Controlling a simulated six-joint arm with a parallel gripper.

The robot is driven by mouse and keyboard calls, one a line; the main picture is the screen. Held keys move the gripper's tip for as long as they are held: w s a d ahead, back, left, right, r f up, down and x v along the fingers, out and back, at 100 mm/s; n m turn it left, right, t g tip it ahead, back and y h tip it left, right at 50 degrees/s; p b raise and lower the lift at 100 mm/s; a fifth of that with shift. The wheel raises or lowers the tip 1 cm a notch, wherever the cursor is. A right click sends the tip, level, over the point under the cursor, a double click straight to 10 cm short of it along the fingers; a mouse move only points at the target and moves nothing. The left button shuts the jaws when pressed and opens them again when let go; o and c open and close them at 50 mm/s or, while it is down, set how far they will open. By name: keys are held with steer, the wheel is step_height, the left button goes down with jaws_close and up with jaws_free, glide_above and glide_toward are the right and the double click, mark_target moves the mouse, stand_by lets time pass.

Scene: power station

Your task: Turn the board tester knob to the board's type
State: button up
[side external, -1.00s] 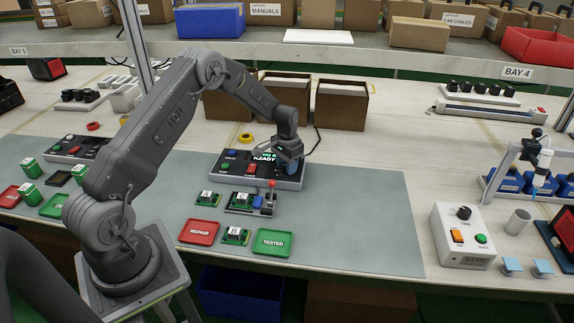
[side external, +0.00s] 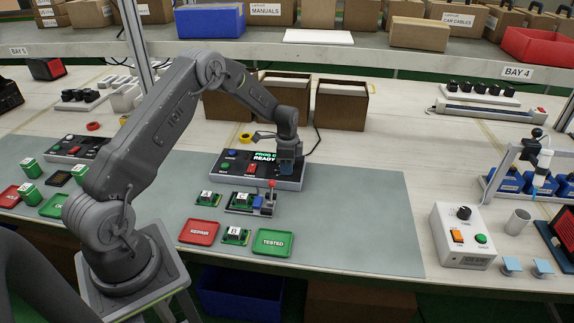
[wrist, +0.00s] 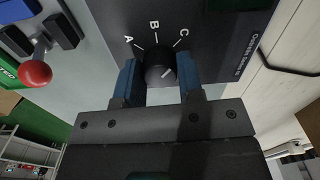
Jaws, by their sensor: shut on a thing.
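The board tester (side external: 237,181) is a dark box with a lit display (side external: 265,157) that appears to read "PROG C READY". In the wrist view its black round knob (wrist: 160,66) sits below the letters A, B and C, with a short white mark slanting up and right, toward the C side. My gripper (wrist: 159,76) is shut on the knob, one blue finger on each side. In the side view my gripper (side external: 288,168) covers the knob at the tester's right end. A green board (side external: 241,199) lies in the fixture before the tester; its letter is too small to read surely.
The fixture has a red-ball lever (side external: 271,184). Other lettered boards (side external: 208,198) (side external: 236,235) lie on the mat near the red REPAIR tray (side external: 199,241) and the green TESTED tray (side external: 272,254). The mat's right part is clear.

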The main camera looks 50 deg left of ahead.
steer(key=shift+m, duration=0.5)
steer(key=o, duration=0.9)
steer(key=shift+r, duration=0.1)
step_height(320, 180, up, 14)
steer(key=shift+f, duration=0.15)
